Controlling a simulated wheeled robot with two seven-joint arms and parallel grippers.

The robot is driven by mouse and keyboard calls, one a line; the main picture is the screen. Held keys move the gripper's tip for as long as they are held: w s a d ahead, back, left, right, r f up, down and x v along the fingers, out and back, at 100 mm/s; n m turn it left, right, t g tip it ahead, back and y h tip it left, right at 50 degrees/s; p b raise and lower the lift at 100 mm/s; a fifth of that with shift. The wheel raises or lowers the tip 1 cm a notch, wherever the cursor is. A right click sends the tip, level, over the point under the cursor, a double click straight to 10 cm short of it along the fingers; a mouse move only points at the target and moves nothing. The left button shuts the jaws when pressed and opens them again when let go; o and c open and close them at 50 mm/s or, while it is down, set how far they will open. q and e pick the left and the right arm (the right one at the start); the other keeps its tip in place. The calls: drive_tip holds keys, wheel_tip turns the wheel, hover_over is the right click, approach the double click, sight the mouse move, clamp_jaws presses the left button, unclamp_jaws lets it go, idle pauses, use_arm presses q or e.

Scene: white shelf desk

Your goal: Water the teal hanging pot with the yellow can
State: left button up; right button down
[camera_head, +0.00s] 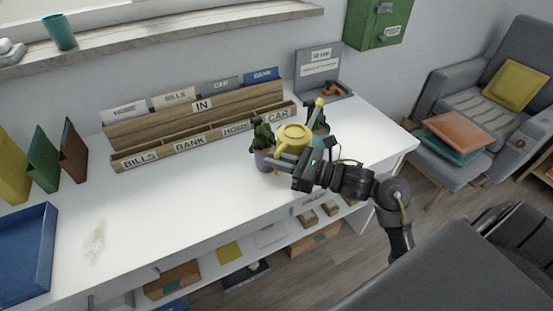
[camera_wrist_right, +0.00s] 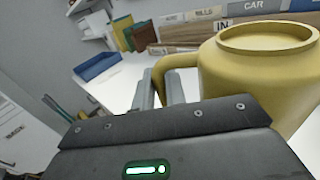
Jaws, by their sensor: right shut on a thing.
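The yellow can (camera_head: 290,141) is upright over the right part of the white desk, its spout pointing up and right. It fills the right side of the right wrist view (camera_wrist_right: 258,75). My right gripper (camera_head: 284,164) is shut on the can's handle; its fingers (camera_wrist_right: 160,88) show at the handle in the wrist view. A teal pot (camera_head: 319,141) with a green plant is just right of the can, behind the spout and partly hidden; I cannot tell whether it hangs or stands. My left gripper is not in view.
A purple pot (camera_head: 264,160) with a cactus is close on the can's left. A wooden file sorter (camera_head: 200,138) stands behind, and a grey laptop-like stand (camera_head: 318,70) at the back right. A blue tray (camera_head: 25,255) lies far left. The desk's middle (camera_head: 170,195) is clear.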

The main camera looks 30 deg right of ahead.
sight(277, 155)
drive_tip(key=shift+f+b, duration=0.2)
drive_tip(key=shift+b, duration=0.35)
drive_tip(key=shift+r+p, duration=0.55)
drive_tip(key=shift+r, duration=0.15)
drive_tip(key=shift+r+m, duration=0.35)
drive_tip(key=shift+m, duration=0.05)
drive_tip(key=shift+s+r+m+p, duration=0.1)
drive_tip(key=shift+r+m+p, duration=0.5)
drive_tip(key=shift+m+p, duration=0.1)
drive_tip(key=shift+r+m+p, duration=0.3)
drive_tip(key=shift+r+m, duration=0.1)
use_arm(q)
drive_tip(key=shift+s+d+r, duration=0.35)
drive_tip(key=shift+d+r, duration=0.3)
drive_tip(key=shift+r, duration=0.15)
use_arm(e)
drive_tip(key=shift+a, duration=0.1)
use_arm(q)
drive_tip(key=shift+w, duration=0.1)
use_arm(e)
drive_tip(key=shift+t, duration=0.3)
